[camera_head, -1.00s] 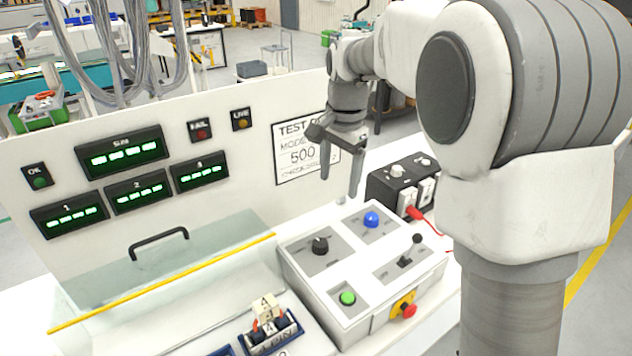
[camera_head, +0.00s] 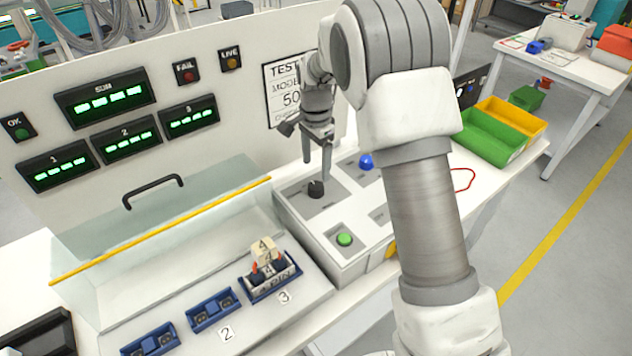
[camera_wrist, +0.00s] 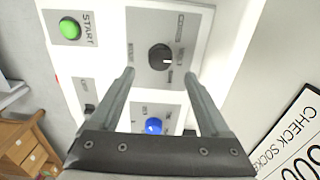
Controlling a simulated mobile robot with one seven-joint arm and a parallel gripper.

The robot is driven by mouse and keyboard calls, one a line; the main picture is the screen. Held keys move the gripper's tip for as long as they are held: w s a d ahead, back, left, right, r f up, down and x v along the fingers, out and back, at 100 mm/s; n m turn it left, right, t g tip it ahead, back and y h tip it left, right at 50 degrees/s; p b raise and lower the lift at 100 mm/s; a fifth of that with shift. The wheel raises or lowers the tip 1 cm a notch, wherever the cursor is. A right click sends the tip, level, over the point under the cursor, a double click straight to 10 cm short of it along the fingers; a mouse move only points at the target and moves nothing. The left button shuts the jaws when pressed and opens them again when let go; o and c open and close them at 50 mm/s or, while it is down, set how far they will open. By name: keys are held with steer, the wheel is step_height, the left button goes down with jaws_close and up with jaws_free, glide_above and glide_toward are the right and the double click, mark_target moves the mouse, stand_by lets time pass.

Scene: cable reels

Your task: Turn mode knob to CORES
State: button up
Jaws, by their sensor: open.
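The black mode knob (camera_head: 316,189) sits on a grey plate on the white control box (camera_head: 345,262). In the wrist view the knob (camera_wrist: 160,57) lies ahead of and between my two fingertips, with a white mark on its right side. I cannot tell how far above the knob the tips are.
A green START button (camera_head: 344,239) and a blue button (camera_head: 366,162) are on the same box. A clear cover with a black handle (camera_head: 153,190) and blue sockets (camera_head: 213,310) lie left. A display panel (camera_head: 105,103) stands behind. Green and yellow bins (camera_head: 490,138) are at right.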

mark_target(316, 185)
step_height(316, 185, down, 7)
steer(key=shift+f, duration=0.1)
stand_by(0.3)
jaws_close()
